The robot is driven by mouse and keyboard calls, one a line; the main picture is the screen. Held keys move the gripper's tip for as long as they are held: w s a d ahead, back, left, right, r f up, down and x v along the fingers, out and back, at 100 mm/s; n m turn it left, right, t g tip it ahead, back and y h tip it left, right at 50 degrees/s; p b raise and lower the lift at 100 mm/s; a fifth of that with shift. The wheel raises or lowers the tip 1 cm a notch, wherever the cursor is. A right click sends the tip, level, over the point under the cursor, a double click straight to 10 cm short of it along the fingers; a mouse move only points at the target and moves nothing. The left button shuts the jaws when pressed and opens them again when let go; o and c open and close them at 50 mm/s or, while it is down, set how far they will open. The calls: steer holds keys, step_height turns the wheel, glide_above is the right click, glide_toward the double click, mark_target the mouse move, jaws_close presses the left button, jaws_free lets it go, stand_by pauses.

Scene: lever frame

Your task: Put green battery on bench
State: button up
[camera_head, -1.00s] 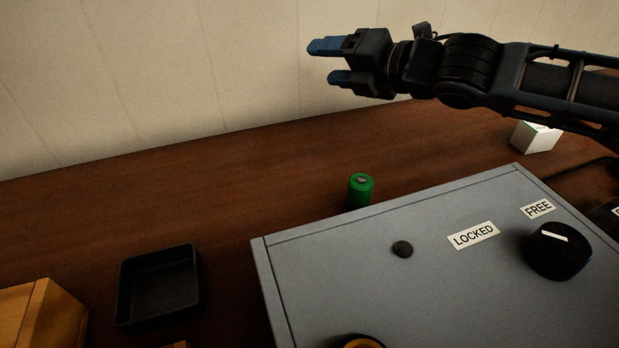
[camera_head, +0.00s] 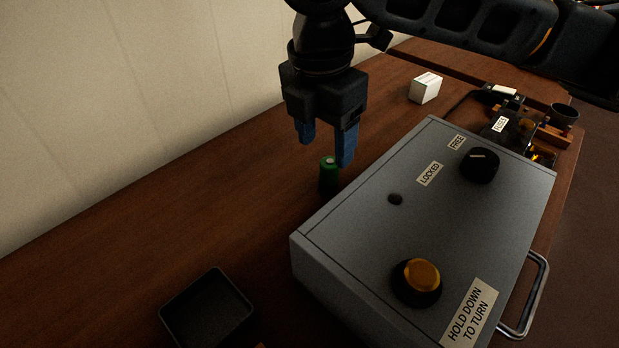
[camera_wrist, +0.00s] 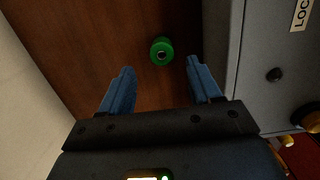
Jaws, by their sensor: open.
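The green battery (camera_head: 328,176) stands upright on the brown wooden bench (camera_head: 180,210), beside the long side of the grey box. My gripper (camera_head: 325,150) is open and points down just above the battery, with one blue finger partly in front of it. In the wrist view the battery (camera_wrist: 161,51) shows beyond the fingertips, between the lines of the two blue fingers (camera_wrist: 158,80), nearer the right one. Nothing is held between the fingers.
The grey box (camera_head: 350,225) has a black knob (camera_head: 479,165), a yellow knob (camera_head: 421,273) and a metal handle (camera_head: 530,300). It stands close to the battery and right finger. A black tray (camera_head: 208,308) lies at front left. A white box (camera_head: 425,87) stands farther back.

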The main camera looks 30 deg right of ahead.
mark_target(329, 161)
steer(key=shift+w+d+f, duration=0.1)
steer(key=shift+d+f, duration=0.1)
steer(key=shift+f, duration=1.05)
steer(key=shift+s+d+f, duration=0.1)
steer(key=shift+d+f, duration=0.15)
steer(key=shift+f, duration=1.05)
steer(key=shift+w+d+f, duration=0.1)
steer(key=shift+d+f, duration=0.1)
steer(key=shift+f, duration=1.05)
steer(key=shift+c, duration=0.4)
jaws_close()
